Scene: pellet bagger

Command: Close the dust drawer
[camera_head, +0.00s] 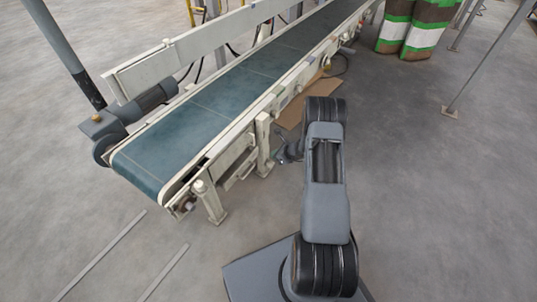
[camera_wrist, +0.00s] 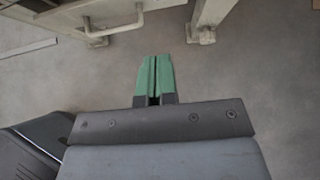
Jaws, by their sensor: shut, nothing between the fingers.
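The dust drawer (camera_head: 239,168) is a pale box front under the near end of the conveyor, between two of its legs. It seems to stand out from the frame, but I cannot tell how far. In the wrist view its pale front with a bar handle (camera_wrist: 116,27) shows at the top left. My gripper (camera_wrist: 154,58) has green fingers, shut together and empty, pointing toward the conveyor's side. The fingers are apart from the drawer, to the right of the handle in the picture. In the head view my gripper (camera_head: 289,152) is partly hidden by my arm.
The conveyor (camera_head: 206,100) with its blue-green belt runs to the back right. A leg (camera_wrist: 203,24) stands right of the drawer in the wrist view. A brown sheet (camera_head: 308,99) lies beyond. Striped sacks (camera_head: 407,28) stand at the back.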

